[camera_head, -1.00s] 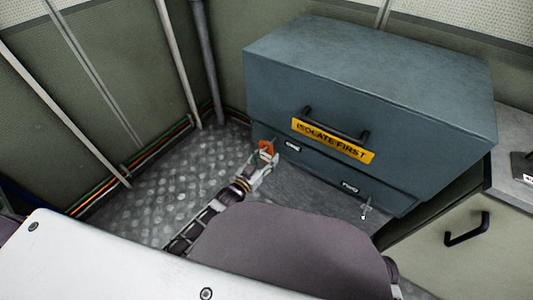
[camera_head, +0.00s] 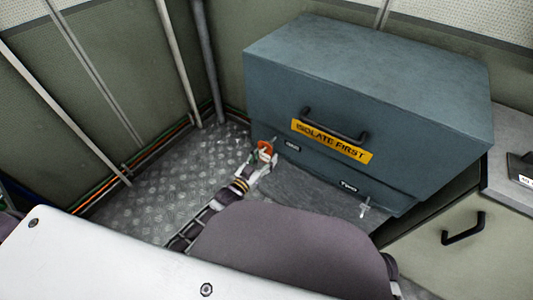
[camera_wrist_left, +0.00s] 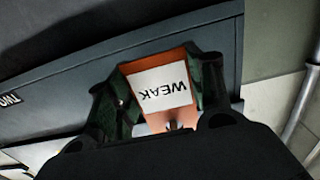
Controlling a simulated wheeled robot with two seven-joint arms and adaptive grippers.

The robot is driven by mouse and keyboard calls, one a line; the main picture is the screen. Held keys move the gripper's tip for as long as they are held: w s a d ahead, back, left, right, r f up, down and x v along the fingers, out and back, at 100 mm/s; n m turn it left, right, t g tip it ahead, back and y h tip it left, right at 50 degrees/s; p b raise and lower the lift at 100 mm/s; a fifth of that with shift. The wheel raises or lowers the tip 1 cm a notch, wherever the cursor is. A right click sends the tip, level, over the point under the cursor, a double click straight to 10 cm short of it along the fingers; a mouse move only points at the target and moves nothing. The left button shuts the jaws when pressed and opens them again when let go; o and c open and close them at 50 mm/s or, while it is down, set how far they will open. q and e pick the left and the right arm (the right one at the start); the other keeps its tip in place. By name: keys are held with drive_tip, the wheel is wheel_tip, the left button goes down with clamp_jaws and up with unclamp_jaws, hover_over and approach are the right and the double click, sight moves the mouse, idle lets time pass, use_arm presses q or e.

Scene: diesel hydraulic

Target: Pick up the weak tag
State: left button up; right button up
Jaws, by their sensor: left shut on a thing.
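The weak tag is orange with a white label reading "WEAK", upside down in the left wrist view (camera_wrist_left: 162,88). It also shows as a small orange patch in the head view (camera_head: 265,150). My left gripper (camera_head: 262,160) is shut on the tag, with one finger on each side of it in the left wrist view (camera_wrist_left: 165,95). It is at the lower left front of the blue-grey box. How far the tag is from the box face is hard to tell. My right gripper is not in view.
The blue-grey box (camera_head: 380,85) has a black handle, a yellow "ISOLATE FIRST" label (camera_head: 331,141) and a "TWO" label (camera_head: 349,187). A small key-like metal piece (camera_head: 364,207) is at its lower right. A cabinet (camera_head: 450,225) stands right. Tread-plate floor (camera_head: 150,205) is clear at left.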

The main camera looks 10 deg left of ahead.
sight(265, 157)
use_arm(q)
drive_tip(key=shift+s+a+r+p, duration=0.2)
drive_tip(key=shift+s+r+p, duration=0.05)
drive_tip(key=shift+s+p, duration=0.2)
drive_tip(key=shift+s+a+r+p, duration=0.15)
drive_tip(key=shift+s+r+p, duration=0.05)
drive_tip(key=shift+s+p, duration=0.25)
drive_tip(key=shift+s, duration=0.15)
drive_tip(key=shift+s+a+f, duration=0.1)
drive_tip(key=shift+s+a, duration=0.05)
drive_tip(key=shift+s, duration=0.1)
drive_tip(key=shift+s+f, duration=0.1)
drive_tip(key=p+v, duration=0.4)
drive_tip(key=v, duration=0.2)
drive_tip(key=shift+s+r+p, duration=0.2)
drive_tip(key=shift+s+p, duration=0.1)
drive_tip(key=shift+p, duration=0.05)
idle(2.1)
drive_tip(key=shift+s+a, duration=0.15)
drive_tip(key=shift+f, duration=0.1)
idle(0.5)
